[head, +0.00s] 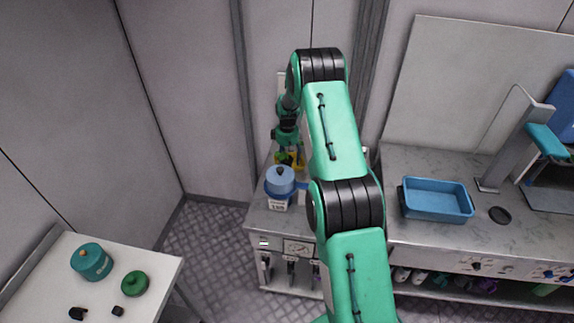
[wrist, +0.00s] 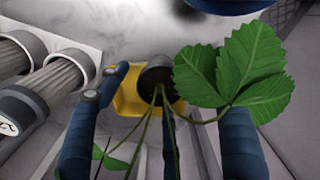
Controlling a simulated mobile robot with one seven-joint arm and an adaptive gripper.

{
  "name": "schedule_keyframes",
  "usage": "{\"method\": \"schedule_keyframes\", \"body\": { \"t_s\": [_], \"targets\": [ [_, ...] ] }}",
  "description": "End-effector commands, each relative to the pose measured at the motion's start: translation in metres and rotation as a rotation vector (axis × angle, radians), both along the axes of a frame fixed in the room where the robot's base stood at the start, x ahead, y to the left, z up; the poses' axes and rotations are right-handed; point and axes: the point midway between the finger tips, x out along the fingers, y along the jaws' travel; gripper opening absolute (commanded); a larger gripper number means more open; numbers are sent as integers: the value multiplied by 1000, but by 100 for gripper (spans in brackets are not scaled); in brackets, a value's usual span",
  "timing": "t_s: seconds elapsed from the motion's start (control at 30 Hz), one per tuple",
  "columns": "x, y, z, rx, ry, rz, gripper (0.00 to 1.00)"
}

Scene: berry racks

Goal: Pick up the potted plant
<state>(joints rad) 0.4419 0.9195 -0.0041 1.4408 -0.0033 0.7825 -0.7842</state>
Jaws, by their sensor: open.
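The potted plant shows in the wrist view as a yellow pot (wrist: 130,98) with dark soil, thin stems and large green leaves (wrist: 250,65). In the head view the yellow pot (head: 297,159) is small and partly hidden by my arm, on the counter's far left part. My gripper (wrist: 160,110) is open, with its blue fingers spread to either side of the stems and pointing towards the pot. In the head view my gripper (head: 287,150) is just at the plant. I cannot tell whether any finger touches the pot or the leaves.
A blue lidded pot (head: 280,183) stands close in front of the plant. Grey ribbed cylinders (wrist: 48,80) lie at the left in the wrist view. A blue tray (head: 437,200) sits on the counter (head: 400,157) to the right. A white table (head: 60,275) is lower left.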

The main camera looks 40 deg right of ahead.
Motion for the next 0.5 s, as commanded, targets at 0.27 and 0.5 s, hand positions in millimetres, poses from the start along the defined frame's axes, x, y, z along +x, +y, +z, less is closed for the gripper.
{"method": "schedule_keyframes", "body": {
  "t_s": [0.27,0.5],
  "targets": [
    [0,0,0,0,0,0,66],
    [0,0,0,0,0,0,48]
  ]
}}
